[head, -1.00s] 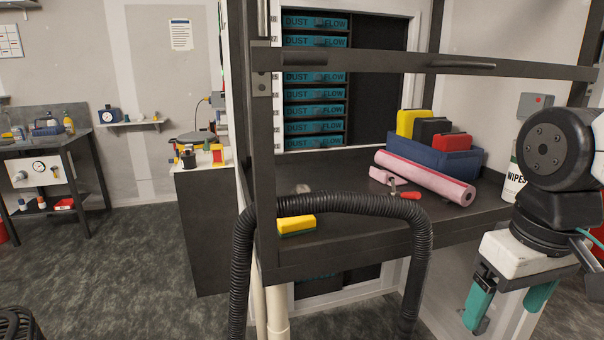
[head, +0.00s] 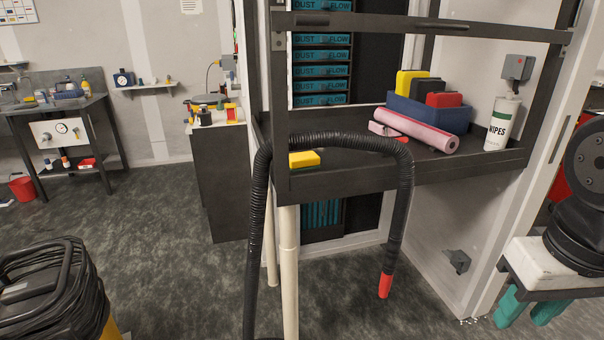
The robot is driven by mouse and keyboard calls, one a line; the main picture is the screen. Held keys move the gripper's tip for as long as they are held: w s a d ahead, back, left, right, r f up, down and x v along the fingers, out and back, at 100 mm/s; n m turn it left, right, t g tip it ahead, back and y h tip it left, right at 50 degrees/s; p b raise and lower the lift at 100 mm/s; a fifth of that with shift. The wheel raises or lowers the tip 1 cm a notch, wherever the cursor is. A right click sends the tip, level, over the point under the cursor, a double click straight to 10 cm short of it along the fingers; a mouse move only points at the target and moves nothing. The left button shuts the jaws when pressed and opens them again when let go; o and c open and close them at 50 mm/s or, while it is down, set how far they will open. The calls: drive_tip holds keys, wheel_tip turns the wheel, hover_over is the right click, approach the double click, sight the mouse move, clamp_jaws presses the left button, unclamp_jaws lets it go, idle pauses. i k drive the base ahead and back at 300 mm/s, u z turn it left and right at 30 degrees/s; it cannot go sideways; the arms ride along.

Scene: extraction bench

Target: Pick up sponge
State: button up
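The yellow sponge (head: 304,158) lies at the front left of the dark bench shelf (head: 345,182), near its front edge. A black corrugated hose (head: 262,215) arches up close to it in the picture and partly covers the shelf. My gripper (head: 528,312) is at the lower right, well apart from the sponge. Its teal fingers point down with a gap between them, and nothing shows between them.
On the shelf are a pink roll (head: 420,131), a blue bin (head: 456,118) with yellow, black and red blocks, and a white wipes canister (head: 502,124). A dark frame bar (head: 420,27) crosses above. The hose's red end (head: 385,286) hangs over open floor.

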sight(305, 160)
drive_tip(key=u, duration=0.25)
drive_tip(key=i, duration=1.2)
drive_tip(key=z, duration=0.25)
